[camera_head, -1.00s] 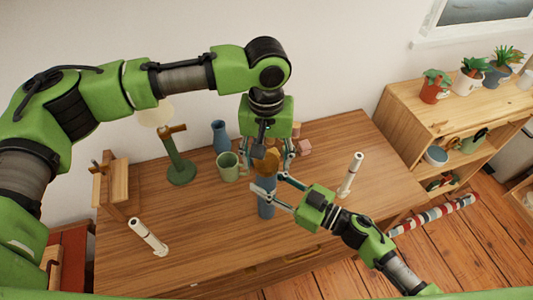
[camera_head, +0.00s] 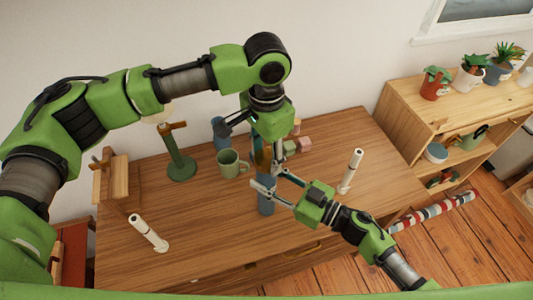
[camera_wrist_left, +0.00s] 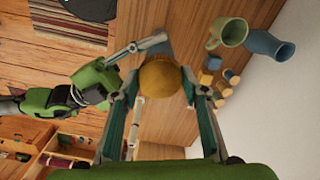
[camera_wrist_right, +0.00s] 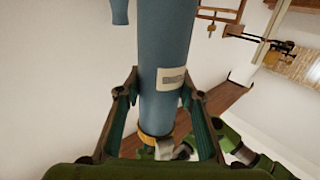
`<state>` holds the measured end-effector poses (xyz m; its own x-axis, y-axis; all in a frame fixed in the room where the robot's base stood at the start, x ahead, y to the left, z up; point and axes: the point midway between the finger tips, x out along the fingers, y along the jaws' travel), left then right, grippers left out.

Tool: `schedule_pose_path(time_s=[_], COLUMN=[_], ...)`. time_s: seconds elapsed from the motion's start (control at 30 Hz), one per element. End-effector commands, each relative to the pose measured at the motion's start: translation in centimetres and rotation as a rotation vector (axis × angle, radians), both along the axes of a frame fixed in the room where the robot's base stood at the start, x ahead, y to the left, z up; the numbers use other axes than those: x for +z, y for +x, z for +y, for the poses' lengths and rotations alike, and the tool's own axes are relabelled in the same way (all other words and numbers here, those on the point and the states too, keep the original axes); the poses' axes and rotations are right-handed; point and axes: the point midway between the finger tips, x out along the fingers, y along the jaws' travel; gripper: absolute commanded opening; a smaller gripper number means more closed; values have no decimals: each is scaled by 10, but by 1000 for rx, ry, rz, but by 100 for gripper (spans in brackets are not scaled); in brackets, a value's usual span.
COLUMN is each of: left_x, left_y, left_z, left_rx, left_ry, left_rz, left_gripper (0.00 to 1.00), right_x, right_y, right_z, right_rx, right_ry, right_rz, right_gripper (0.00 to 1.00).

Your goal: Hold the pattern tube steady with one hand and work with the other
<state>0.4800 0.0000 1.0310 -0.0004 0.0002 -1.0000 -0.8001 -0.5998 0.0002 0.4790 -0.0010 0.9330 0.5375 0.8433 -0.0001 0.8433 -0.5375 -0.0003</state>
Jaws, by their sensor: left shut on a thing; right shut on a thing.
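The pattern tube (camera_head: 266,205) is a blue cylinder standing upright near the middle of the wooden desk. It also shows close up in the right wrist view (camera_wrist_right: 165,55), with a pale label on its side. My right gripper (camera_head: 268,183) is shut around the tube's body from the right. The golden-brown cap (camera_wrist_left: 160,90) is at the tube's top end, and my left gripper (camera_head: 262,160) is shut on it from above. In the head view the left gripper partly hides the cap. I cannot tell whether the cap is loose on the tube.
Behind the tube stand a green mug (camera_head: 230,163), a blue vase (camera_head: 221,132) and a green stand (camera_head: 180,158). White posts stand at the left (camera_head: 148,233) and right (camera_head: 351,171). Small blocks (camera_head: 298,146) lie behind my left gripper.

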Motion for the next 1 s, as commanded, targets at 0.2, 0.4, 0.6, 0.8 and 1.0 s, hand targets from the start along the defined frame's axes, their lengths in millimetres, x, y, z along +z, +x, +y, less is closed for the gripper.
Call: schedule_pose_path(time_s=[0.2, 0.4, 0.6, 0.8, 1.0], left_x=[0, 0, 0, 0, 0], left_y=[0, 0, 0, 0, 0], left_z=[0, 0, 0, 0, 0], left_rx=[-378, -692, -714, -713, -712], left_ry=[-1, -1, 0, 0, 0], left_rz=[1, 0, 0, 0, 0], left_gripper=[15, 15, 46, 60, 60], right_x=[0, 0, 0, 0, 0], right_y=[0, 0, 0, 0, 0], right_z=[0, 0, 0, 0, 0], right_rx=[0, 0, 0, 0, 0], right_ry=[-1, -1, -1, -1, -1], right_rz=[1, 1, 1, 1, 1], right_gripper=[0, 0, 0, 0, 0])
